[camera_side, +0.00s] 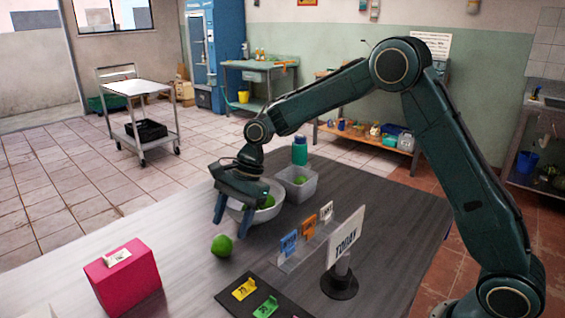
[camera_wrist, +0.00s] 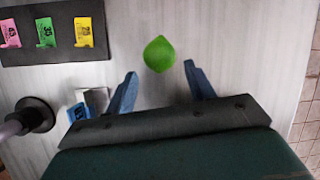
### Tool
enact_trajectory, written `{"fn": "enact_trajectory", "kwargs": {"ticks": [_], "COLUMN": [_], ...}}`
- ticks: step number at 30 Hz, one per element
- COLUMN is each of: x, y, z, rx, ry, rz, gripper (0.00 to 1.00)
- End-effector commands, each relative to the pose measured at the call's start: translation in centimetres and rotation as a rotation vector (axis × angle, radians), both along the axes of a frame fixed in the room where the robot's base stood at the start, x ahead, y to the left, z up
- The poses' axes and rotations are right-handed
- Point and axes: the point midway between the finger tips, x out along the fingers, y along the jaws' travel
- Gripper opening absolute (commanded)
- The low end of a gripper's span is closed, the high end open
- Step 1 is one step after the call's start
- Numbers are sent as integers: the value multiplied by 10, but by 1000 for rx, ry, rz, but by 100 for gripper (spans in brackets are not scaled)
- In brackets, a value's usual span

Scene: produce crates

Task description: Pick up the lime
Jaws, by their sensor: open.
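A green lime (camera_side: 222,245) lies on the grey table in front of the white bowl. It also shows in the wrist view (camera_wrist: 159,54), between my fingers but just beyond their tips. My gripper (camera_side: 232,215) is open and empty, pointing down, and in the side view it is beside the lime, toward the bowl. In the wrist view the two blue fingers of my gripper (camera_wrist: 160,77) are spread apart, with bare table between them. No finger appears to touch the lime.
A white bowl (camera_side: 275,212) and a grey bin (camera_side: 309,187), both with green fruit, stand behind my gripper. A pink box (camera_side: 124,278) is at left. A TODAY sign (camera_side: 345,237), a card holder (camera_side: 308,243) and a dark board with coloured tags (camera_side: 228,299) are at right and front.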

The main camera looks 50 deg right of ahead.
Motion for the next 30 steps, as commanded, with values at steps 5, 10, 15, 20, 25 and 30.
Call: {"fn": "enact_trajectory", "kwargs": {"ticks": [5, 10, 15, 20, 25, 30], "x": [0, 0, 0, 2, 3, 3], "y": [1, 4, 14, 21, 24, 24], "z": [-1, -7, -23, -39, -47, -47], "rx": [0, 1, -1, 1, 0, 0], "ry": [0, 1, 3, 2, 0, -1], "rz": [0, 1, 0, 1, 0, 0], "gripper": [54, 54, 54, 54, 54, 54]}}
